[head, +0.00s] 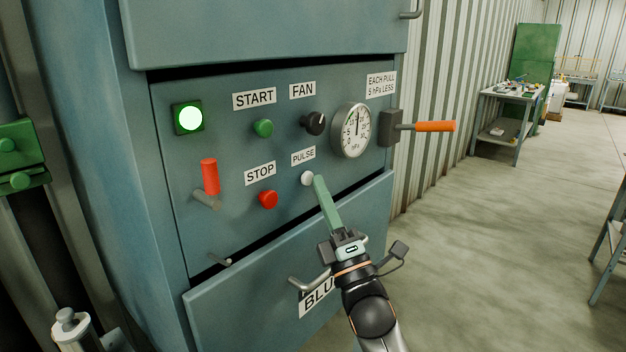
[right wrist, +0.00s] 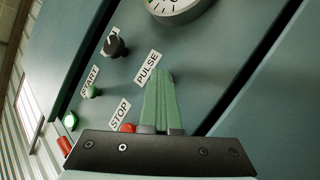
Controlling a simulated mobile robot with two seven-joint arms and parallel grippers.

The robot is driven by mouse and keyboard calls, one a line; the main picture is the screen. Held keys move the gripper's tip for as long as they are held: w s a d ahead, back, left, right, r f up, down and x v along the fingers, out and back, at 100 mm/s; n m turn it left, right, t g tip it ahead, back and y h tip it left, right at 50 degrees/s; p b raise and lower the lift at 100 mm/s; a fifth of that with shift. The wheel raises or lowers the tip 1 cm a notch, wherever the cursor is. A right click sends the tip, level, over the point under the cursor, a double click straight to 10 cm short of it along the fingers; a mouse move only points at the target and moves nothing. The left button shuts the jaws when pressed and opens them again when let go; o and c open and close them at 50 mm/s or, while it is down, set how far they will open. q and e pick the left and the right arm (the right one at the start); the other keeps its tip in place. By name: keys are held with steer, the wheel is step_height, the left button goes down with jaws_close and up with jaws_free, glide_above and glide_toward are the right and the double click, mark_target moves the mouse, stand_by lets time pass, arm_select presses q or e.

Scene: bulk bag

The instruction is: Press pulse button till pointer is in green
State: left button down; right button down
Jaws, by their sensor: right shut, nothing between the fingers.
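The white pulse button (head: 307,178) sits under the PULSE label on the blue-grey panel. My right gripper (head: 319,180) is shut, with its green fingertips right beside the button; I cannot tell whether they touch it. In the right wrist view the shut fingers (right wrist: 158,75) point at the panel below the PULSE label, and the button is hidden. The round gauge (head: 351,130), marked in hPa, has its dark pointer near upright. My left gripper is not in view.
A green START button (head: 263,128), red STOP button (head: 268,199), black FAN knob (head: 314,123) and lit green lamp (head: 189,118) share the panel. An orange-handled lever (head: 434,126) sticks out right of the gauge. A pipe-like handle (head: 308,281) is beside my right wrist.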

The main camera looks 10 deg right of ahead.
steer(key=shift+s+r+p, duration=0.25)
steer(key=shift+s+p, duration=0.05)
steer(key=shift+s, duration=0.25)
steer(key=shift+s+r+p, duration=0.25)
steer(key=shift+s+p, duration=0.05)
steer(key=shift+s, duration=0.25)
steer(key=shift+s+d+r+p, duration=0.1)
steer(key=shift+s+d+p, duration=0.65)
steer(key=shift+s+d, duration=1.05)
steer(key=shift+s+a, duration=0.1)
